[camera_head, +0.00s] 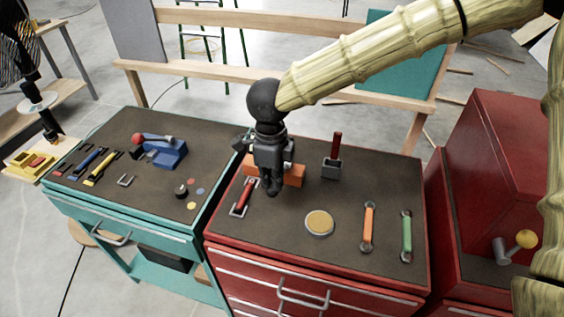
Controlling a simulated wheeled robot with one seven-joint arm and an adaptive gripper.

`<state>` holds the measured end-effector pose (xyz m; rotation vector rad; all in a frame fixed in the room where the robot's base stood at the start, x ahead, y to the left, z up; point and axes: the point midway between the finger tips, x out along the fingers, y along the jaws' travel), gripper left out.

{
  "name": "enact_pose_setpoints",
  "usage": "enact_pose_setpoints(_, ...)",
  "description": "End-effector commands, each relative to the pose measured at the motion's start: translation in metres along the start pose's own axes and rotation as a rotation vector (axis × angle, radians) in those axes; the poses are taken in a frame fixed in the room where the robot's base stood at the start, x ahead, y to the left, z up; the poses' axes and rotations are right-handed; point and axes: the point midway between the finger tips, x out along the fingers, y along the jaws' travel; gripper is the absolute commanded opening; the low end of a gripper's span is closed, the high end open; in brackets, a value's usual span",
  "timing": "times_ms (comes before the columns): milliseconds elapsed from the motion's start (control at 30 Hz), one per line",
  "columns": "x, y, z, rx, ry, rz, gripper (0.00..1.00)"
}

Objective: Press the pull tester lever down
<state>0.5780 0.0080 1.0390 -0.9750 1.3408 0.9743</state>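My gripper (271,189) is black and points down over the red cabinet's dark top, left of its middle. Its dark fingers look close together, but I cannot tell whether they are open or shut. No thing is clearly labelled as the pull tester. An upright red lever (337,144) stands in a small grey block (331,169), to the right of my gripper and apart from it. An orange block (291,174) is partly hidden behind the gripper. A red-handled piece with a metal frame (243,197) lies just left of the gripper.
The teal bench (125,204) at left carries a blue tool (167,154) and several small tools. A red box (500,165) rises at right.

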Motion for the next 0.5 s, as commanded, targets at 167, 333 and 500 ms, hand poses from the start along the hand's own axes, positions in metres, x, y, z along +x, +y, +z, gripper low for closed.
enact_pose_setpoints(167,0.006,0.001,-0.001,0.001,0.003,0.001,0.0)
enact_pose_setpoints(333,0.012,0.002,-0.001,0.0,0.002,0.002,0.0)
enact_pose_setpoints(500,0.018,0.004,-0.001,-0.001,0.002,0.001,0.0)
